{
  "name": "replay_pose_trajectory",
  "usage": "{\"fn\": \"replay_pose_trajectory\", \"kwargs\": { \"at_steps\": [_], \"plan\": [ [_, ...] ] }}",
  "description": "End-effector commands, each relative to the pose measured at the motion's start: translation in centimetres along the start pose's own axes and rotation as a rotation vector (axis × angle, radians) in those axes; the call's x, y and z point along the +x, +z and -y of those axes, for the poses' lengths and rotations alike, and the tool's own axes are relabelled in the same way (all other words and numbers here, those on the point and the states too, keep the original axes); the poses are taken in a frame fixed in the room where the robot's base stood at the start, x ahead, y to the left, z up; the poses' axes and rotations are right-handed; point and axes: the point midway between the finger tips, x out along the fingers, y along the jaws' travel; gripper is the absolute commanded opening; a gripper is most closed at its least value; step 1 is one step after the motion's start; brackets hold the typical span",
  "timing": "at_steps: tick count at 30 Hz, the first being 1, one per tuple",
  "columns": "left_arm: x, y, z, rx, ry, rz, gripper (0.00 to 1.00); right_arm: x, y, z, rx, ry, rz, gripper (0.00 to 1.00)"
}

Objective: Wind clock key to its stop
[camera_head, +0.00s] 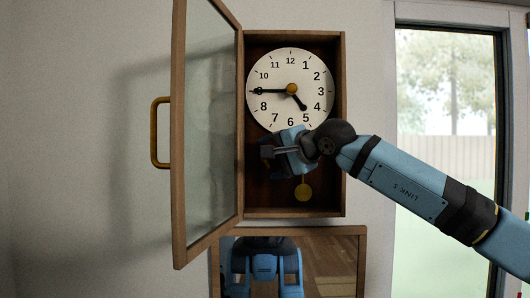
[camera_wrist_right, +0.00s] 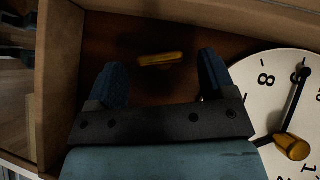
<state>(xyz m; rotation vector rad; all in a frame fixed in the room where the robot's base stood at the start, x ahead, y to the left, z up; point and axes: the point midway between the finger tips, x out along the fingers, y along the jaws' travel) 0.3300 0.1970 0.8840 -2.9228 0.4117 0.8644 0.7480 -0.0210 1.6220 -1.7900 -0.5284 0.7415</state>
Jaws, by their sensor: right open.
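The clock's wooden case (camera_head: 341,120) hangs on the wall with its glass door (camera_head: 208,110) swung open to the left. Its white dial (camera_head: 278,69) has a gold knob (camera_head: 292,89) at the centre, also in the right wrist view (camera_wrist_right: 292,146). The gold round pendulum bob (camera_head: 303,192) hangs below the dial. My right gripper (camera_head: 270,150) is at the case's lower left, below the dial. In the right wrist view it is open (camera_wrist_right: 162,78), with a slim gold bar (camera_wrist_right: 160,59) beyond and between its fingers, apart from both. I cannot tell whether this bar is the key.
The door has a gold handle (camera_head: 154,132) and stands out toward me on the left. The case's side walls and bottom edge bound the space around my right gripper. A framed mirror-like panel (camera_head: 335,262) lies below the case. A window (camera_head: 445,100) is at the right.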

Motion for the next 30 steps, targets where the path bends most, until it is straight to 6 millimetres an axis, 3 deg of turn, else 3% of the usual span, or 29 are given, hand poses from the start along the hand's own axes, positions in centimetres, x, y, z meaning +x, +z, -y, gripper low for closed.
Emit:
{"fn": "replay_pose_trajectory", "kwargs": {
  "at_steps": [7,17,24,30],
  "plan": [
    [-0.6,-0.5,0.3,-0.001,-0.009,0.005,0.43,2.6,0.0,0.1,0.001,0.0,0.0,0.77],
    [-0.6,-0.1,0.2,-0.004,-0.007,0.011,0.43,3.0,0.0,0.0,0.0,-0.001,0.0,0.77],
    [-0.6,-0.3,0.1,-0.005,-0.005,0.01,0.43,3.0,0.0,0.0,0.001,-0.001,0.0,0.27],
    [-0.3,0.0,0.0,-0.005,-0.005,0.008,0.43,3.0,0.1,-0.2,0.008,-0.009,0.0,0.27]
  ]
}}
